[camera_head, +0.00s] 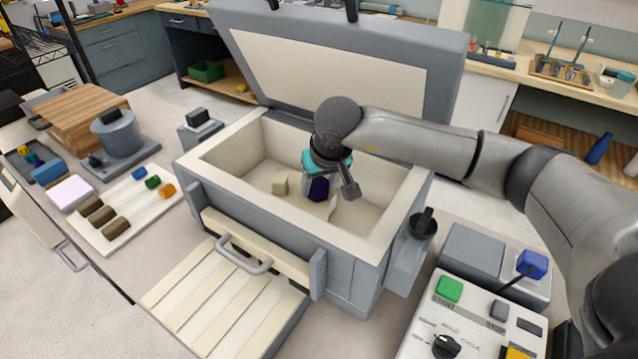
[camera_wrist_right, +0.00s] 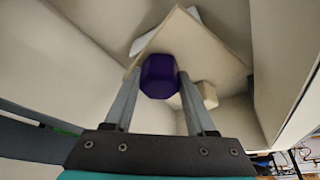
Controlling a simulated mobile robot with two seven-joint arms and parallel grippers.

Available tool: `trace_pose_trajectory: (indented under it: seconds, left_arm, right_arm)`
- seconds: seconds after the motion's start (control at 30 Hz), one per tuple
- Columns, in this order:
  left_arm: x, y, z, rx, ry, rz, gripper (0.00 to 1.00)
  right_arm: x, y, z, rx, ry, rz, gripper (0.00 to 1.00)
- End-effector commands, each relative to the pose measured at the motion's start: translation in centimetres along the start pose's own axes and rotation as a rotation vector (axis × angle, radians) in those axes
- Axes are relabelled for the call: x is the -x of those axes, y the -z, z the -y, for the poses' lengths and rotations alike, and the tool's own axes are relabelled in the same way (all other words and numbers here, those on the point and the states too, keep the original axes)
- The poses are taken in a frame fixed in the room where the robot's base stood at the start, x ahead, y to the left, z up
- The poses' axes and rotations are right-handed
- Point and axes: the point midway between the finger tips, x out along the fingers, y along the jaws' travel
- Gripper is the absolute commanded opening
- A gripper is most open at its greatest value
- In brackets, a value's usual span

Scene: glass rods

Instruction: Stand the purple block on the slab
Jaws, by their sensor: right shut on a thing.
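The purple block (camera_head: 318,188) is a dark prism inside the open grey box. My right gripper (camera_head: 320,180) reaches down into the box and is shut on it. In the right wrist view the purple block (camera_wrist_right: 159,76) sits between the fingertips of my right gripper (camera_wrist_right: 160,92). A cream slab (camera_wrist_right: 202,48) lies beyond the block in that view, partly hidden by it. I cannot tell whether the block touches the slab. In the head view the gripper and block hide much of the slab. My left gripper is not in view.
A small beige block (camera_head: 280,184) is in the box, left of the purple block. The box walls (camera_head: 222,150) surround the gripper, and the raised lid (camera_head: 340,65) stands behind. A tray with coloured pieces (camera_head: 125,212) is left; a button panel (camera_head: 470,320) is front right.

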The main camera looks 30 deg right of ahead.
Motion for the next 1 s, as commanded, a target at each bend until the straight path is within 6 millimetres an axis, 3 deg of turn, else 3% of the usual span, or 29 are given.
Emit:
trace_pose_trajectory:
  seconds: [0.27,0.3,0.57,0.87,1.0]
  left_arm:
    - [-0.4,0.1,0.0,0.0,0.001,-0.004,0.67]
    - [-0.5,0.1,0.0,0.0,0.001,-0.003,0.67]
    - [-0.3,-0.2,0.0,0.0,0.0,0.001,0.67]
    - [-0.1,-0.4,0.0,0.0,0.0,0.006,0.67]
    - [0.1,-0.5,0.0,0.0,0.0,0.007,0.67]
  right_arm:
    - [-0.2,0.0,0.0,0.0,0.0,-0.003,0.0]
    - [-0.3,-0.1,0.0,0.0,-0.001,-0.001,0.57]
    - [-0.2,-0.1,0.0,0.0,-0.001,-0.001,0.86]
    - [0.0,0.0,0.0,0.0,-0.001,-0.001,0.86]
    - [1.2,0.2,-0.1,0.0,-0.001,-0.005,0.86]
